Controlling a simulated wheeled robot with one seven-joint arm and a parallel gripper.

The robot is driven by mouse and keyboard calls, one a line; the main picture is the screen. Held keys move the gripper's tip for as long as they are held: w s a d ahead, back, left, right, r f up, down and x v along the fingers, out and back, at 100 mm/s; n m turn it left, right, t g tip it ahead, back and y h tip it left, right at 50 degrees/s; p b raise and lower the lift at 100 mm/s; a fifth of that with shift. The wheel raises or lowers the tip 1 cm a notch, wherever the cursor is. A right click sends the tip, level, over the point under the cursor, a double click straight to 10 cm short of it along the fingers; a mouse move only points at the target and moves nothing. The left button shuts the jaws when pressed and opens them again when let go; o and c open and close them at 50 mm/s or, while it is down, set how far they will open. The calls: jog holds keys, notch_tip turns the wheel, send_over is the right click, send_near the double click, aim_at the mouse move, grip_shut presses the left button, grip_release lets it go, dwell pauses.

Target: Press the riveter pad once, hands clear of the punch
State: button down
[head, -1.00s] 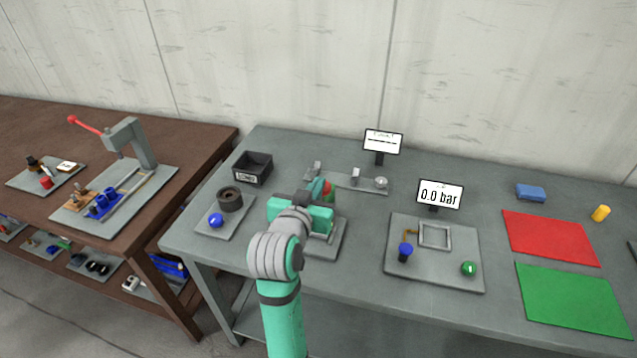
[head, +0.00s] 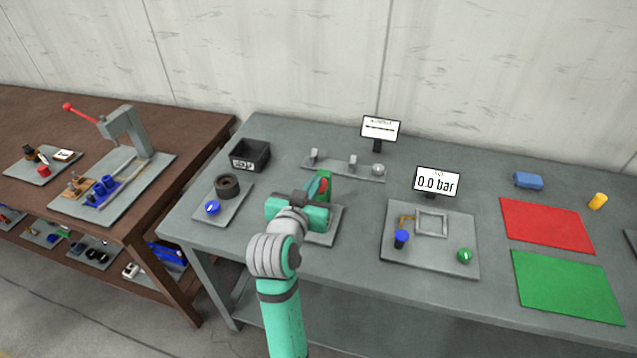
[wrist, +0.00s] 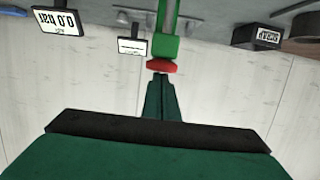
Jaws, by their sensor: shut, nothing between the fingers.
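The riveter, a green upright with a red round pad, stands on a grey plate (head: 322,238) on the grey bench. In the head view its red pad (head: 324,184) shows just beyond my gripper, which hides most of the riveter. The inverted wrist view shows the green upright (wrist: 167,20) and the red pad (wrist: 161,66). My gripper (wrist: 158,80) is shut and empty, its fingertips right by the pad. I cannot tell whether they touch it. The punch cannot be made out.
A plate with a dark ring (head: 227,185) and blue button (head: 212,208) lies left. A 0.0 bar display (head: 437,182) and its plate (head: 455,255) stand right. A dark bin (head: 250,155) and a small screen (head: 381,130) stand behind.

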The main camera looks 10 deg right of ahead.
jog(key=shift+f, duration=0.4)
jog(key=s+a+r, duration=0.4)
jog(key=s+r, duration=0.3)
jog(key=s, duration=0.1)
jog(key=shift+s+a+r, duration=0.2)
jog(key=shift+a, duration=0.15)
jog(key=shift+f, duration=0.15)
dwell(0.3)
